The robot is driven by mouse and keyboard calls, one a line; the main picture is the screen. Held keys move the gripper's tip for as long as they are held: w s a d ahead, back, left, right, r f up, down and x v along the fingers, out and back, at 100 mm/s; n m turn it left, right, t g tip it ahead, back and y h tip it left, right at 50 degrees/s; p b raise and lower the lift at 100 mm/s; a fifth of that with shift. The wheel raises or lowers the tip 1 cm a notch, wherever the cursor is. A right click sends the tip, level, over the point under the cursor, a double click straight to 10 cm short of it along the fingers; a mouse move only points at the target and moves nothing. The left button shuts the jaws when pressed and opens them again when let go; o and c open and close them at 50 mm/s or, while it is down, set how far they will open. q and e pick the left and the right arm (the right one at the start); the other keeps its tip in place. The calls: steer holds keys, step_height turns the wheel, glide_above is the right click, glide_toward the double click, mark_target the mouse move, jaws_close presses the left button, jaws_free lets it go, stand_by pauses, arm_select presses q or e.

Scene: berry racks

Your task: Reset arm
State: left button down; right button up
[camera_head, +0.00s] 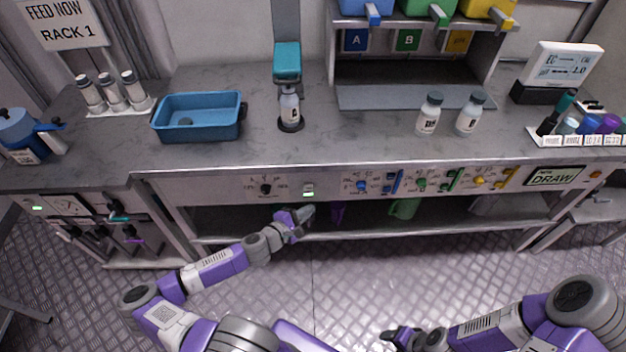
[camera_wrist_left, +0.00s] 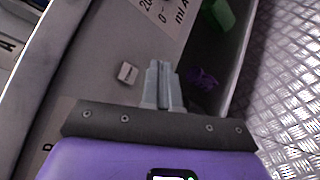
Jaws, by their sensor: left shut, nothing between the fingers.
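My left gripper (camera_head: 308,211) is in front of the bench, just below the front control panel (camera_head: 220,185). Its fingers are together and empty, and they also show shut in the left wrist view (camera_wrist_left: 162,84). A small white switch (camera_head: 308,190) on the panel is just above the gripper; in the wrist view the switch (camera_wrist_left: 127,73) lies left of the fingers, apart from them. My right gripper (camera_head: 391,336) is low at the bottom edge, over the floor and away from the bench. Its fingers are too dark and small to read.
The bench top holds a blue tray (camera_head: 188,139), a bottle (camera_head: 289,106) under a teal-headed dispenser (camera_head: 287,62) and two capped bottles (camera_head: 429,115). On the lower shelf are a green container (camera_head: 404,208) and a purple item (camera_head: 338,212). The metal floor (camera_head: 330,275) in front is clear.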

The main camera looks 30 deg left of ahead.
arm_select(q)
steer(key=s+d+f+m+g+h, duration=0.2)
steer(key=s+d+m+g, duration=0.1)
steer(key=d, duration=0.5)
steer(key=s+d+f+m+g+h, duration=0.2)
steer(key=s+d+m+g, duration=0.15)
steer(key=d, duration=0.45)
steer(key=s+d+f+m+g+h, duration=0.2)
steer(key=d+f+m, duration=0.1)
steer(key=d, duration=0.5)
steer(key=s+d+f+m+g, duration=0.25)
steer(key=s+m+g, duration=0.2)
steer(key=s, duration=0.35)
steer(key=s+a+m+g+y, duration=0.1)
steer(key=s+a+m+y, duration=0.2)
steer(key=a+m+y, duration=0.2)
steer(key=shift+s+a+f, duration=0.3)
steer(key=shift+a, duration=0.65)
